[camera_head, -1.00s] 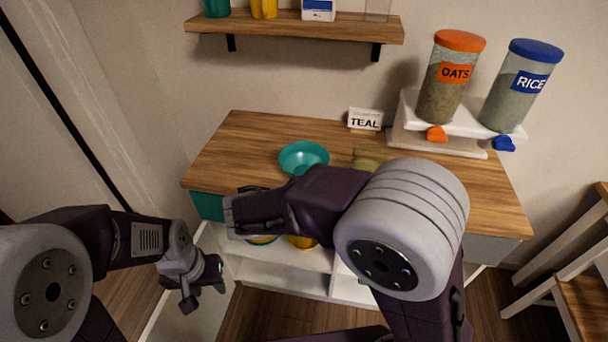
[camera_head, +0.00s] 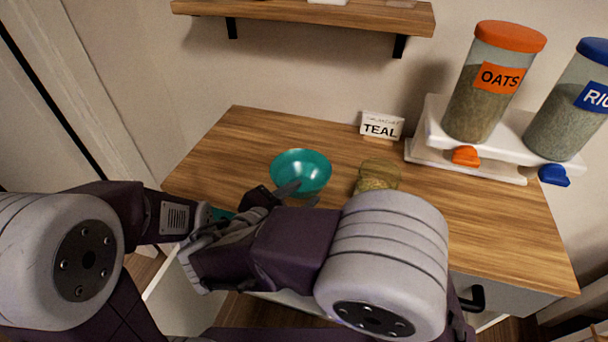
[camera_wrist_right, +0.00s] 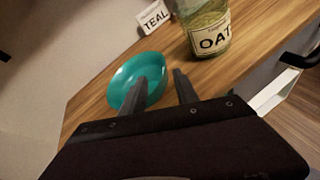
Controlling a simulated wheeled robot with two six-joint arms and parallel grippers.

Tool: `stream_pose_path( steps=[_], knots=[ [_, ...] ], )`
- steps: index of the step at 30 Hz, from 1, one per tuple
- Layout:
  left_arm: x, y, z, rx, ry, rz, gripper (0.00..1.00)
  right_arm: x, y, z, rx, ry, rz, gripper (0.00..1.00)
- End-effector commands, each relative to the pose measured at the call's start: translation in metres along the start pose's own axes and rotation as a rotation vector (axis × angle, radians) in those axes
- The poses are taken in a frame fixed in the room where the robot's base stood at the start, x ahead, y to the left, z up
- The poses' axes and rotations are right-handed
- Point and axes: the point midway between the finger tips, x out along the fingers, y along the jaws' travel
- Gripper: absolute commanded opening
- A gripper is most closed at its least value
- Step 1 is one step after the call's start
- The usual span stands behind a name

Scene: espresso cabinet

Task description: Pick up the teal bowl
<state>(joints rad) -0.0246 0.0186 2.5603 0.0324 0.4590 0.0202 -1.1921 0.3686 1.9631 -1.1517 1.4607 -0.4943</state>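The teal bowl (camera_head: 301,168) stands upright on the wooden counter, left of a low glass jar; it also shows in the right wrist view (camera_wrist_right: 128,76). My right gripper (camera_head: 304,194) is at the bowl's near side. In the right wrist view my right gripper (camera_wrist_right: 158,78) has its two fingers apart with nothing held. One finger overlaps the bowl's right part, and the other is to the right of the bowl. I cannot tell whether a finger touches the bowl. My left gripper is mostly hidden behind the right one, so its opening cannot be seen.
A TEAL card (camera_head: 381,126) stands behind the bowl. A glass jar (camera_head: 378,176), labelled OAT in the wrist view, stands close to its right. An OATS dispenser (camera_head: 492,82) and a rice dispenser (camera_head: 574,112) stand on a white base. A shelf (camera_head: 320,14) hangs above. The counter's left part is clear.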

Motion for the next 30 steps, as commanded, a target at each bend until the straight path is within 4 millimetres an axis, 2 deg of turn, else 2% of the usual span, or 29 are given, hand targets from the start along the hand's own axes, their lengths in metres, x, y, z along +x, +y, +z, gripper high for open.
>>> stream_pose_path(
  steps=[3,10,15,18,25,26,27,30],
  knots=[
    [0.007,0.000,0.001,0.000,0.000,0.000,0.41,0.021,-0.002,-0.001,0.001,-0.002,-0.005,0.36],
    [0.010,0.000,0.001,0.000,0.000,0.000,0.41,0.033,-0.002,-0.001,0.001,-0.001,-0.003,0.36],
    [0.021,0.000,0.002,0.000,0.000,0.000,0.41,0.065,-0.007,-0.002,0.001,-0.002,-0.006,0.36],
    [0.022,0.000,0.002,0.000,0.000,0.000,0.41,0.077,-0.006,-0.001,0.001,-0.002,-0.004,0.36],
    [0.021,0.000,0.002,0.000,0.000,0.000,0.41,0.080,-0.005,0.000,0.000,-0.001,-0.002,0.36],
    [0.021,0.000,0.002,0.000,0.000,0.000,0.41,0.080,-0.005,0.000,0.000,-0.001,-0.002,0.34],
    [0.021,0.000,0.002,0.000,0.000,0.000,0.41,0.080,-0.005,0.000,0.000,-0.001,-0.002,0.23],
    [0.021,0.000,0.002,0.000,0.000,0.000,0.41,0.080,-0.005,0.000,0.000,-0.001,-0.002,0.00]
  ],
)
